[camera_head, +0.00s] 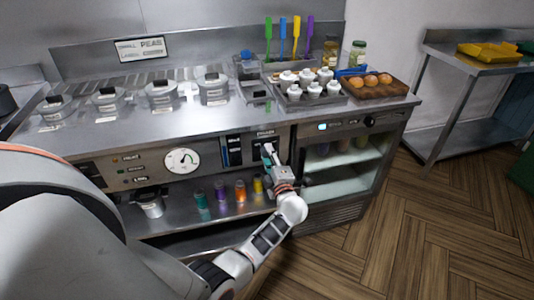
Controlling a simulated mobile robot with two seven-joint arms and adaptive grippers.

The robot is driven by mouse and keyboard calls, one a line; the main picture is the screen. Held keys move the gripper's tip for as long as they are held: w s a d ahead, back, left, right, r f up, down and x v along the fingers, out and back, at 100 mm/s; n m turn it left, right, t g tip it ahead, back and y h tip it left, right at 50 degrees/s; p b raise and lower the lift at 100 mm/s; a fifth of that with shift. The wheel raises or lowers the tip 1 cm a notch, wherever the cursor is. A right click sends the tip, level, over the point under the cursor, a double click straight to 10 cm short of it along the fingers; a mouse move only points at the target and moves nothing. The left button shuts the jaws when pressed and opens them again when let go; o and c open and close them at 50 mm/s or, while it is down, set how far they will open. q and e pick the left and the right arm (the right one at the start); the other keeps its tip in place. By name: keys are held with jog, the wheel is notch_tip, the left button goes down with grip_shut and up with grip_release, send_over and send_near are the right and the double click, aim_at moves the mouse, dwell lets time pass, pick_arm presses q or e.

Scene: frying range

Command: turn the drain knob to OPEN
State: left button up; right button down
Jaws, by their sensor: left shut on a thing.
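My left arm comes in from the left and reaches the front panel of the range (215,153). My left gripper (268,150) is at the right part of this panel, under a small label too small to read for certain. It is shut on the drain knob, which the fingers largely hide, so I cannot tell which way the knob points. My right gripper is not in view.
A round white dial (182,161) is further left on the panel. Small colored bottles (240,190) and a metal pot (150,206) stand on the shelf below. A glass-fronted cabinet (340,165) is to the right. Lidded pans and a tray of buns (372,84) are on top.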

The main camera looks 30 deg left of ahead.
pick_arm(q)
jog(key=shift+m, duration=0.6)
jog(key=o, duration=1.1)
jog(key=v, duration=0.7)
jog(key=shift+s+d, duration=0.2)
